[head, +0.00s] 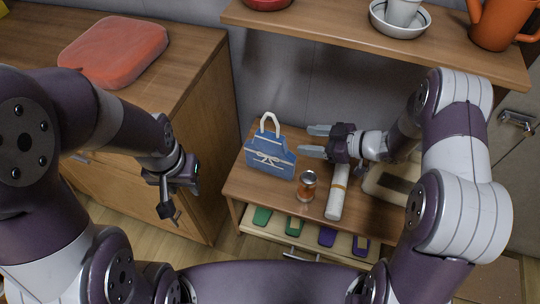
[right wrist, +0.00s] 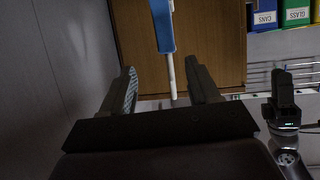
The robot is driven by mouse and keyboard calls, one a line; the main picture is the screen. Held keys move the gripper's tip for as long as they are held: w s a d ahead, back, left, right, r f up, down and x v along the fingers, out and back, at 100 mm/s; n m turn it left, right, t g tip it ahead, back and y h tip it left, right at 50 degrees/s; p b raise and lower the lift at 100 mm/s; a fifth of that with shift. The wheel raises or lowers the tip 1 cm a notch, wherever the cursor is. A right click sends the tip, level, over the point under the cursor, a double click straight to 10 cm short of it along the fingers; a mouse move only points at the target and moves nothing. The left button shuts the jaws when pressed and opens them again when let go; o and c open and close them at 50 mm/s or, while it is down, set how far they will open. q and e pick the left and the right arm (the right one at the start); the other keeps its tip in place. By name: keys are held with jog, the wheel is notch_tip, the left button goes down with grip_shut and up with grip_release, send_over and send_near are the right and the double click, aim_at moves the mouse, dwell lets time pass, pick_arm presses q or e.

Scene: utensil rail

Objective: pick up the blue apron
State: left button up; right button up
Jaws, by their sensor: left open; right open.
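The blue apron (head: 268,159) stands upright near the left end of a low wooden table, with a white loop on top and a white bow on its front. My right gripper (head: 314,141) is open and empty, just right of the apron, its fingers pointing left towards it. In the right wrist view, the apron (right wrist: 163,26) appears edge-on, with its white loop lined up between the open fingers (right wrist: 165,80); I see no contact. My left gripper (head: 172,190) is open and empty, left of the table beside the wooden cabinet.
An amber-filled jar (head: 307,186) and a white roll with a tan band (head: 338,192) stand or lie right of the apron. An open drawer (head: 292,238) with coloured items is below. A wooden shelf (head: 350,32) with dishes overhangs behind. A red cushion (head: 113,50) lies on the cabinet.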

aim_at(270, 139)
jog(key=shift+g, duration=0.3)
jog(key=x, duration=0.2)
jog(key=b+x, duration=0.1)
jog(key=x, duration=0.1)
jog(key=s+b+x, duration=0.1)
jog(key=x, duration=0.1)
jog(key=shift+w+a+f, duration=0.1)
jog(key=shift+a+f, duration=0.05)
jog(key=shift+a, duration=0.45)
jog(key=b+x, duration=0.1)
jog(key=x, duration=0.2)
jog(key=b+x, duration=0.1)
jog(key=x, duration=0.1)
jog(key=shift+w+a, duration=0.35)
jog(key=shift+w, duration=0.1)
jog(key=shift+y, duration=0.3)
grip_shut()
